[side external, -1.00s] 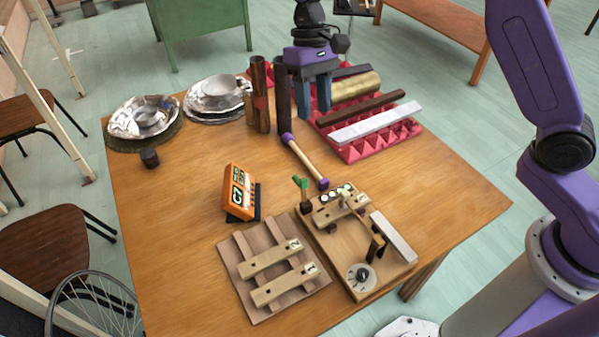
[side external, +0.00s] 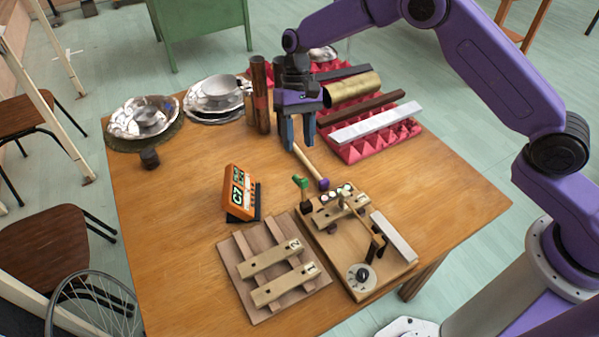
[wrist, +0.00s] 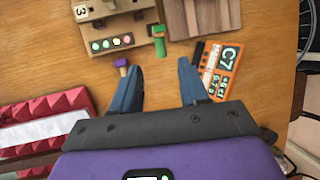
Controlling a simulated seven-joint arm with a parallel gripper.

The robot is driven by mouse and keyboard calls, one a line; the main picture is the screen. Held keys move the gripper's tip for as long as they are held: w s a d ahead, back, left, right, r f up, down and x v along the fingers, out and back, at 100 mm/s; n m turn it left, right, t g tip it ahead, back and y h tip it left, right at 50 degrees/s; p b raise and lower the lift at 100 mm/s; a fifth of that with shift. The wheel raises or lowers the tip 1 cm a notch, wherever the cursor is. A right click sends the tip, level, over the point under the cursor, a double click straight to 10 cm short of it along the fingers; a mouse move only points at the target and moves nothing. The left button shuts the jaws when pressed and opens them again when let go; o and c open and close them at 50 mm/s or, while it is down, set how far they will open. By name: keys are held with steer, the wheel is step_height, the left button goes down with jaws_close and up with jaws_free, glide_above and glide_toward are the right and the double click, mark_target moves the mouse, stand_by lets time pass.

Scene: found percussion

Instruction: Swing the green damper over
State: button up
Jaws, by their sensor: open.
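The green damper (side external: 300,182) is a small green lever at the back left corner of a wooden mechanism board (side external: 340,262). It also shows in the wrist view (wrist: 160,45), top centre, beside a row of coloured dots. My gripper (side external: 299,146) is open, fingers down, behind the damper in the side view. In the wrist view the gap between my fingertips (wrist: 155,75) is empty and the damper lies beyond it, apart from both fingers. The damper's lower pivot is too small to make out.
An orange C7 display (side external: 237,192) stands to the left. A slatted wooden block frame (side external: 272,270) lies in front. Upright tubes (side external: 260,95) and red foam with bars (side external: 375,148) are behind. Table right of the board is clear.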

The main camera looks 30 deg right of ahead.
mark_target(300, 186)
steer(key=x, duration=0.9)
jaws_close()
